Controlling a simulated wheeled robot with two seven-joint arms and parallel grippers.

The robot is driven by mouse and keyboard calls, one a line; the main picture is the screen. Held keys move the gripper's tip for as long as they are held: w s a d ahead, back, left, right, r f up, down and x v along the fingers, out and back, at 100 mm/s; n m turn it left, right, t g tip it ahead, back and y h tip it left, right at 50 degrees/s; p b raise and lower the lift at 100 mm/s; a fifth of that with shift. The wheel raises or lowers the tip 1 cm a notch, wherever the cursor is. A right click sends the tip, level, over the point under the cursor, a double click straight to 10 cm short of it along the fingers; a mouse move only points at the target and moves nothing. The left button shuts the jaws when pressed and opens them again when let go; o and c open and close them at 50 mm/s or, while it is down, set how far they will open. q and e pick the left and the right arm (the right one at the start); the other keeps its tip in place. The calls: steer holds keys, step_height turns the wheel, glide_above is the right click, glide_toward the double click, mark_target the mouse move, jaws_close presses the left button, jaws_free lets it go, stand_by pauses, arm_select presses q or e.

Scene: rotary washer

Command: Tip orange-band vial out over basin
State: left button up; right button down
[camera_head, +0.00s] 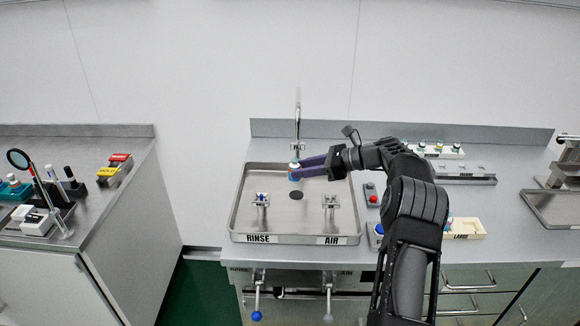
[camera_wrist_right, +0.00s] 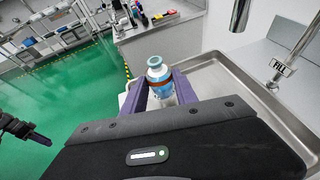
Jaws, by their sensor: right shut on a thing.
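My right gripper (camera_head: 296,171) is shut on a small vial (camera_head: 295,176), with its purple fingers on either side. In the right wrist view the vial (camera_wrist_right: 158,72) has a pale blue-white neck and an orange-brown band low down, partly hidden between the fingers. It looks roughly upright. In the head view it is above the back part of the steel basin (camera_head: 240,212), near the dark drain (camera_head: 296,195) and the tap. My left gripper (camera_wrist_right: 36,136) shows only at the left edge of the right wrist view; its jaws are unclear.
A tap (camera_head: 298,128) rises behind the basin. Two fixtures stand in the basin by the RINSE and AIR labels. A red-and-grey button box (camera_head: 371,194), a cream tray (camera_head: 466,229) and a vial rack (camera_head: 437,151) are to the right. A separate bench (camera_head: 110,200) is at left.

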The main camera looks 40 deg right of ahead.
steer(key=a+n+t+h+b, duration=0.1)
steer(key=n+h+b, duration=0.1)
steer(key=n+h, duration=0.2)
steer(key=n+t+h+b, duration=0.1)
steer(key=n+h+b, duration=0.2)
steer(key=h, duration=0.4)
steer(key=s+a+n+t+h+b, duration=0.1)
steer(key=n+h+b, duration=0.1)
steer(key=n+h, duration=0.3)
steer(key=shift+a+f+n+t+h+b, duration=0.3)
steer(key=shift+a+f+n+b, duration=0.1)
steer(key=shift+n, duration=0.2)
stand_by(0.9)
